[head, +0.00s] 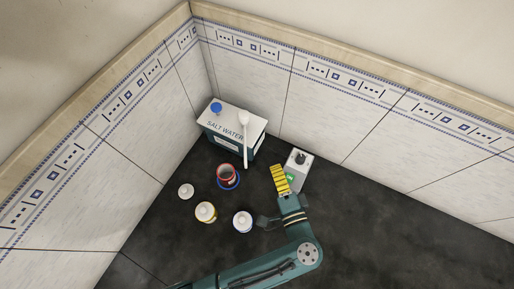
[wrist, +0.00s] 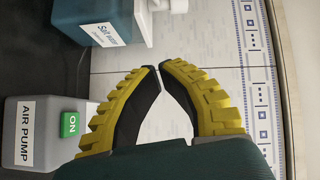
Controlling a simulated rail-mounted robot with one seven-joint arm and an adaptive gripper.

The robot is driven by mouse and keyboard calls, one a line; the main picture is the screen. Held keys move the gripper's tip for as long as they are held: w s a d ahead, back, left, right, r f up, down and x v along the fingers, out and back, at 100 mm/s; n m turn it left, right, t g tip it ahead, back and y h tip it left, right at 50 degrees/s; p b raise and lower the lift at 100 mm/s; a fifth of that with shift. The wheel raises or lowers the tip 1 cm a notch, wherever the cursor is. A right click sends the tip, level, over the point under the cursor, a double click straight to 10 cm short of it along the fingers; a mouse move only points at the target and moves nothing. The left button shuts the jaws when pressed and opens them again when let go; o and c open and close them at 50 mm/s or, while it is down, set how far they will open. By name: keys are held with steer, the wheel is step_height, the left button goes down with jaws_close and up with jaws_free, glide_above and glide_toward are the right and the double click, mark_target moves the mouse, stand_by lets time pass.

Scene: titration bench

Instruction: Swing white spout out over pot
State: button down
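In the head view the white spout (head: 245,145) starts at the top of the salt water container (head: 221,138) and reaches toward the front. Its free end lies right of the pot (head: 228,181), which is dark red with blue. My gripper (head: 275,167) is right of the spout, close to the air pump and apart from the spout. In the wrist view its yellow, black-padded fingers (wrist: 159,67) meet at the tips with nothing seen between them. The container (wrist: 97,14) shows ahead at the top, with a white part of the spout (wrist: 143,22) beside it. The pot is not seen there.
The grey air pump (head: 299,169) stands right beside my gripper; its green ON label (wrist: 70,124) shows in the wrist view. Tiled walls close the corner behind. The dark bench at right is clear.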

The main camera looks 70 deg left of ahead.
mark_target(245, 139)
steer(key=s+a+f+p, duration=0.1)
steer(key=s+a, duration=0.2)
steer(key=a, duration=0.6)
steer(key=shift+s, duration=0.3)
